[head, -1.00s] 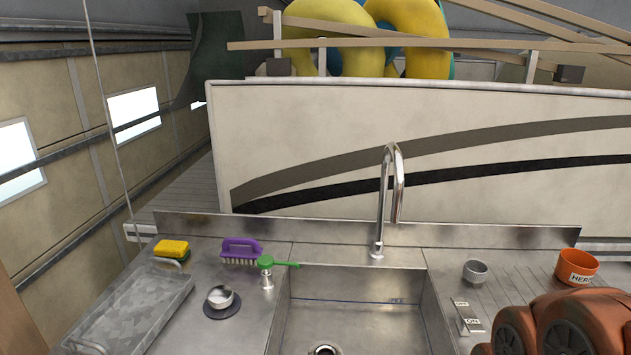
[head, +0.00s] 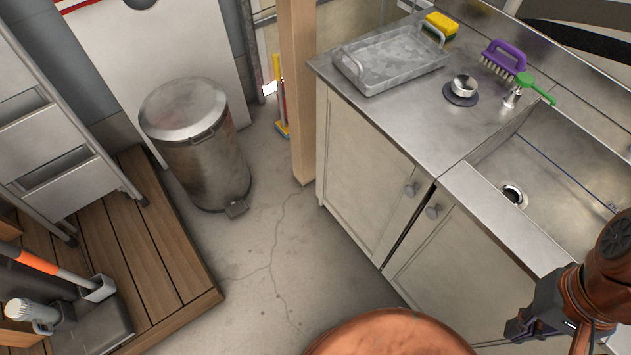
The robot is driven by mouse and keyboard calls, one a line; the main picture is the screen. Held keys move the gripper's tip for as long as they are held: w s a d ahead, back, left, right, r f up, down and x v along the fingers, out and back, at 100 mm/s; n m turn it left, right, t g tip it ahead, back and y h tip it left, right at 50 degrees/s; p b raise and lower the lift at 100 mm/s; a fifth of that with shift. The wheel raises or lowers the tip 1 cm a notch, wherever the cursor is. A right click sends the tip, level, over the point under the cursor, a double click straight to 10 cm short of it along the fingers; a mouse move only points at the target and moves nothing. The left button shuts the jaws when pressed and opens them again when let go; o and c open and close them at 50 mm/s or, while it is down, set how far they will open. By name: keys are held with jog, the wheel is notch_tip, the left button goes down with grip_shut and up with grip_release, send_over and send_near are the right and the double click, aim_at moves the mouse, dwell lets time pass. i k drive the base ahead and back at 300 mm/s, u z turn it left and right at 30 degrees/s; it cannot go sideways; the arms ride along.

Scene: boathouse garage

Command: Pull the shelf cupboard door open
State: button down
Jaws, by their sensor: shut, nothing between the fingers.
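A pale cupboard stands under the steel sink counter. Its left door (head: 362,165) and right door (head: 455,275) both look shut, with a narrow dark gap between them. Which one is the shelf cupboard door I cannot tell. My gripper (head: 517,327) is at the lower right, shut and empty, in front of the right door's lower right part in the picture and apart from both knobs. It hides part of the cupboard's right side.
A pedal bin (head: 197,145) stands farther left. Concrete floor (head: 290,250) before the doors is clear.

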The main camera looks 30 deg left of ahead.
aim_at(373, 191)
jog(key=u, duration=1.8)
jog(key=k, duration=0.45)
jog(key=u, duration=1.5)
